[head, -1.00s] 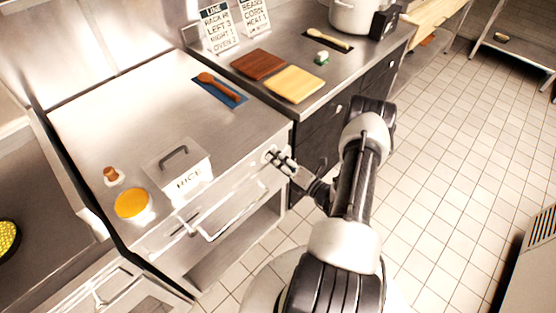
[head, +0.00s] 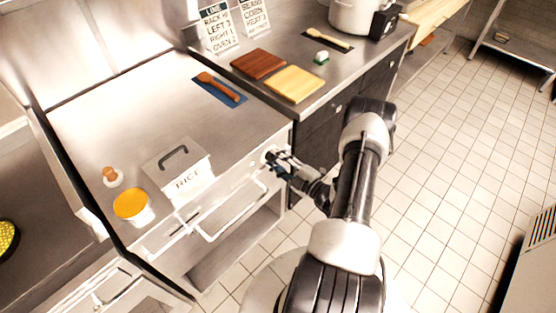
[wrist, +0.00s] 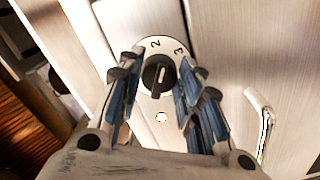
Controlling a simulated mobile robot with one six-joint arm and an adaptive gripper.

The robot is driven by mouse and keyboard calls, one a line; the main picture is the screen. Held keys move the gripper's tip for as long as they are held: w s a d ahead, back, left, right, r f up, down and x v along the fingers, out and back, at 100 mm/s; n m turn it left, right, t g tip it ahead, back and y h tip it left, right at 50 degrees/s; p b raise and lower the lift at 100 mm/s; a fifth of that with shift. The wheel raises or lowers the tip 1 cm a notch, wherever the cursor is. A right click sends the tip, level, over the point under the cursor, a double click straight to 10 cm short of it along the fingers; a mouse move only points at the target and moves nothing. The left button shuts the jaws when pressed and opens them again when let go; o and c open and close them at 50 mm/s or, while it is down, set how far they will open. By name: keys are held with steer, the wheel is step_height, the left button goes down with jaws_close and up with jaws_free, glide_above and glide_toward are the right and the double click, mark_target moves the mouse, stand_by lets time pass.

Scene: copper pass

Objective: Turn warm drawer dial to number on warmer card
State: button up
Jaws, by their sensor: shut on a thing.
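The warm drawer dial (wrist: 158,75) shows in the wrist view as a dark knob on a pale round plate, with a 2 and a 3 readable on its upper rim. The rest of the plate is hidden by my fingers. My gripper (wrist: 158,88) is shut on the dial, a blue-padded finger on either side; in the head view it (head: 272,158) is at the right end of the drawer front (head: 235,188). Two printed cards stand at the back: one (head: 217,28) lists rack and oven lines, the other (head: 254,18) seems to read beans, corn, heat 1.
The drawer's bar handle (head: 230,220) is below and left of my gripper. A rice bin (head: 180,170), a yellow-topped tub (head: 132,205) and a spoon on a blue mat (head: 222,92) are on the counter. Open tiled floor (head: 450,180) lies right.

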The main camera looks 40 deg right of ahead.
steer(key=m, duration=0.5)
steer(key=shift+a+f+m, duration=0.1)
steer(key=shift+m, duration=0.3)
stand_by(0.4)
steer(key=o, duration=1.1)
steer(key=shift+c, duration=0.2)
steer(key=s, duration=1.2)
steer(key=shift+d, duration=0.45)
